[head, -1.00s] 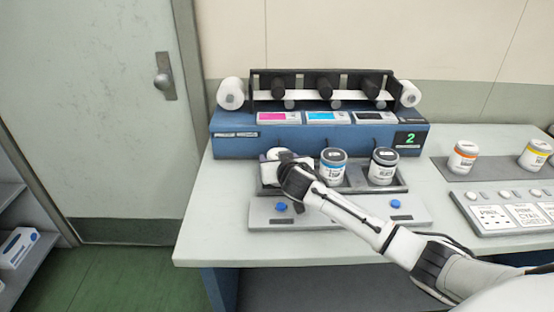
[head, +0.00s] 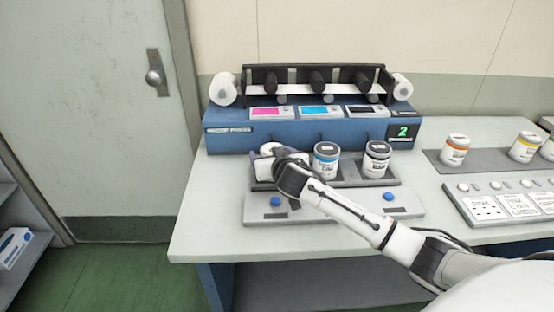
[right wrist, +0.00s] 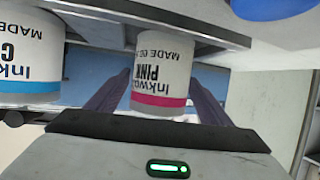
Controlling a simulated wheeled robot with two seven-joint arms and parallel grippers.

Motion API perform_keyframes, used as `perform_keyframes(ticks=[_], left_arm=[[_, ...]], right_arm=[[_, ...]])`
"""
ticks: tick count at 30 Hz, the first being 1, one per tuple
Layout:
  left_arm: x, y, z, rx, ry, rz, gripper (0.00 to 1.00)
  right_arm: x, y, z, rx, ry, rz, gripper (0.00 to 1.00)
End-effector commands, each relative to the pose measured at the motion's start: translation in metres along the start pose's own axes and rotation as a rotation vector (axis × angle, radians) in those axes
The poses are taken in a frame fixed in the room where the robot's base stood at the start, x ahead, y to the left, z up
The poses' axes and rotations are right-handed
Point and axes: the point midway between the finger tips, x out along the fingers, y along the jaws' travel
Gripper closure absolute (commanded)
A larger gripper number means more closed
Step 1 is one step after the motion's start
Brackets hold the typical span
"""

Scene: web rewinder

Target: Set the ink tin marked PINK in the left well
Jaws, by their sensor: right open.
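The tin marked PINK (right wrist: 162,72) is white with a pink band and shows upside down in the right wrist view. Its lower end meets the grey rim of the tray (right wrist: 215,28), at the left well; it looks upright. My right gripper (right wrist: 155,100) is open, with one dark finger on each side of the tin. In the head view my right gripper (head: 272,162) is over the tray's left end and hides most of that tin. A cyan-labelled tin (head: 326,162) stands in the middle well, and it also shows in the right wrist view (right wrist: 28,60). My left gripper is not in view.
A dark-labelled tin (head: 376,162) stands in the right well. The blue rewinder (head: 225,142) with rollers is behind the tray. Blue knobs (head: 388,197) sit on the front panel. Orange (head: 455,150) and yellow (head: 525,148) tins stand at the right. The left front tabletop is clear.

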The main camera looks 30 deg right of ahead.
Motion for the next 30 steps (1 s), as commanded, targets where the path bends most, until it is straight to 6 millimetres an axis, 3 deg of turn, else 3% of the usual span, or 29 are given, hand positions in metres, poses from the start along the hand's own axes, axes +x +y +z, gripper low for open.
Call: perform_keyframes(ticks=[9, 15, 21, 30], left_arm=[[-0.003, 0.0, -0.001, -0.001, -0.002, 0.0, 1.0], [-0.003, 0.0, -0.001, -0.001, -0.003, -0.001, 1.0], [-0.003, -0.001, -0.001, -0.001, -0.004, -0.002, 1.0], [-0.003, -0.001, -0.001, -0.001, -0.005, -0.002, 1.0]], right_arm=[[-0.062, 0.0, 0.0, 0.0, 0.001, -0.001, 0.26], [-0.092, 0.001, 0.0, 0.0, 0.001, 0.0, 0.26], [-0.104, 0.001, 0.0, 0.0, 0.001, 0.002, 0.26], [-0.104, 0.001, 0.0, 0.0, 0.001, 0.002, 0.26]])
